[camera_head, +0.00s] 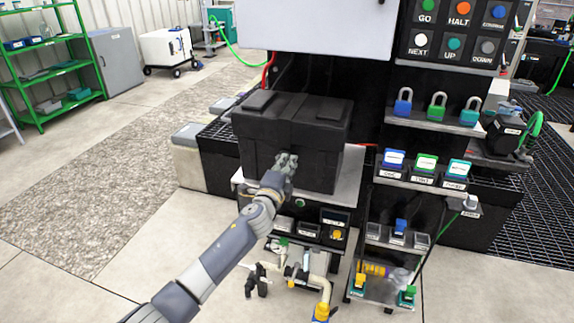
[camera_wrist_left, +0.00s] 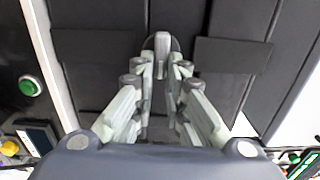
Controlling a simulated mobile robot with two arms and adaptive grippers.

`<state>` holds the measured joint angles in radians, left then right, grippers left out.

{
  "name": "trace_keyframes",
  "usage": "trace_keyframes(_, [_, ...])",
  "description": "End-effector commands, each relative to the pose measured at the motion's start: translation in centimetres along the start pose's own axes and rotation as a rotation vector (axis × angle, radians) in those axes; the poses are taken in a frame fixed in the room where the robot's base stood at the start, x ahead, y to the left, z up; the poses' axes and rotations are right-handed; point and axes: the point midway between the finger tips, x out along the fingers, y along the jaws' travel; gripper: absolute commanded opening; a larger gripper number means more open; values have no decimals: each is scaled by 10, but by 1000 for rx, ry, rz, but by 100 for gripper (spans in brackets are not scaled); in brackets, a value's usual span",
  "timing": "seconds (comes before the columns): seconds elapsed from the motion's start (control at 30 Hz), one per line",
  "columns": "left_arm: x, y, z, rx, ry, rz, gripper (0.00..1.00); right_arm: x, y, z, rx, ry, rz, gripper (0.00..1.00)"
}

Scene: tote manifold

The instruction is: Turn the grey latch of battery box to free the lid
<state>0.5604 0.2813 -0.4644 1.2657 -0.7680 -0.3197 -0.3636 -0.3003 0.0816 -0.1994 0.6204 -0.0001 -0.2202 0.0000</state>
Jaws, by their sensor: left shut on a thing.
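The black battery box (camera_head: 315,155) stands on a grey shelf in the middle of the head view, with its black lid (camera_head: 310,108) sitting on top. The grey latch (camera_wrist_left: 162,48) is on the box's front face, upright in the left wrist view's picture. My left gripper (camera_head: 287,162) is at the front of the box in the head view; in the left wrist view its fingers (camera_wrist_left: 161,72) are closed in on both sides of the latch and shut on it. In the head view the gripper hides the latch. My right gripper is not in view.
Below the box are a panel with a yellow knob (camera_head: 337,235) and pale pipes (camera_head: 318,283). To the right, padlocks (camera_head: 437,106) and labelled blocks (camera_head: 426,166) sit on shelves. A green rack (camera_head: 55,65) stands far left. The floor at left is clear.

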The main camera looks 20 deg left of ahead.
Motion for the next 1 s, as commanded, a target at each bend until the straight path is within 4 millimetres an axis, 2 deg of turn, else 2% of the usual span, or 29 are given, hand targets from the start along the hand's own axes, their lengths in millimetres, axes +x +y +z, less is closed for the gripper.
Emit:
trace_keyframes(0.3, [0,2,0,6,1,2,0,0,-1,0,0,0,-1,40])
trace_keyframes(0.33, [0,2,0,6,1,2,15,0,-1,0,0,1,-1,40])
trace_keyframes(0.4, [0,2,0,6,1,2,30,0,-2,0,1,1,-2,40])
trace_keyframes(0.43, [0,2,0,6,1,2,32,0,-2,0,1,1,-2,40])
trace_keyframes(0.8, [-2,1,0,4,0,0,32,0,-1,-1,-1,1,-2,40])
trace_keyframes(1.0, [-17,1,0,5,0,0,32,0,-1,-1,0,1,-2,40])
